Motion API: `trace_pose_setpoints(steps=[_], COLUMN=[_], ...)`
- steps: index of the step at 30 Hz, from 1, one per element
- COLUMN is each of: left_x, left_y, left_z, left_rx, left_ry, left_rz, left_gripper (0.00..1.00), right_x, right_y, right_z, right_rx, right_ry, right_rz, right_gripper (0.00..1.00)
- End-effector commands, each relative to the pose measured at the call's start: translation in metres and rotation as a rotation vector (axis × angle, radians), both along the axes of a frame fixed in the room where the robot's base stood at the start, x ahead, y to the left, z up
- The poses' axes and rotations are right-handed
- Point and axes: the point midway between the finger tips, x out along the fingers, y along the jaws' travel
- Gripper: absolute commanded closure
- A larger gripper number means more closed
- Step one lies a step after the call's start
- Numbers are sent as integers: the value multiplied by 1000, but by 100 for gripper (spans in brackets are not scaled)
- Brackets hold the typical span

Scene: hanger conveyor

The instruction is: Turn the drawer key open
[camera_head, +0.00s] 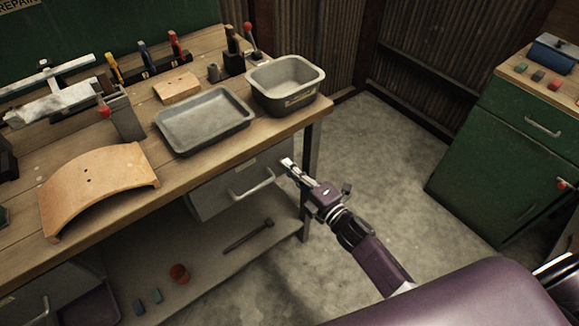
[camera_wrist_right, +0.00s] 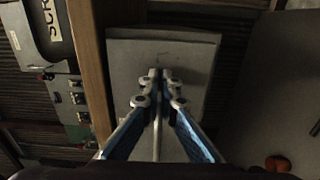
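The grey drawer (camera_head: 215,199) with a bar handle (camera_head: 251,186) is under the right end of the wooden bench and looks closed. My right gripper (camera_head: 287,163) is in front of the right part of the drawer front. In the right wrist view its two fingertips (camera_wrist_right: 156,76) come together before the pale drawer front (camera_wrist_right: 190,65). They look shut. I cannot make out a key; if one is at the fingertips, it is hidden or too small to see. My left gripper is not in view.
The wooden bench (camera_head: 205,175) overhangs the drawer and carries a shallow grey tray (camera_head: 204,143), a deep grey bin (camera_head: 268,107) and a curved wooden piece (camera_head: 95,190). A green cabinet (camera_head: 490,150) stands at the right. The concrete floor (camera_head: 375,150) between is clear.

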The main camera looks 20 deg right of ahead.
Motion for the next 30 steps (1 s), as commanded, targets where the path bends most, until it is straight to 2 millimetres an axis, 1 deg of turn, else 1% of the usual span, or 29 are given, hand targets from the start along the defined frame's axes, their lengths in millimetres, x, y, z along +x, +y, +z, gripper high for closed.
trace_pose_setpoints(steps=[12, 18, 26, 30], left_x=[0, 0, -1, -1], left_y=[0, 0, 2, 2], left_z=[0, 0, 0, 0], left_rx=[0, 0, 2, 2], left_ry=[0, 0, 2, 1], left_rz=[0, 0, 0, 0], left_gripper=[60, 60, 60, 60], right_x=[0, 0, -1, -11], right_y=[0, 0, 0, -4], right_z=[0, 0, 0, -1], right_rx=[9, 8, 8, 7], right_ry=[4, 4, 3, 5], right_rz=[-1, -1, -1, -1], right_gripper=[100, 81, 81, 81])
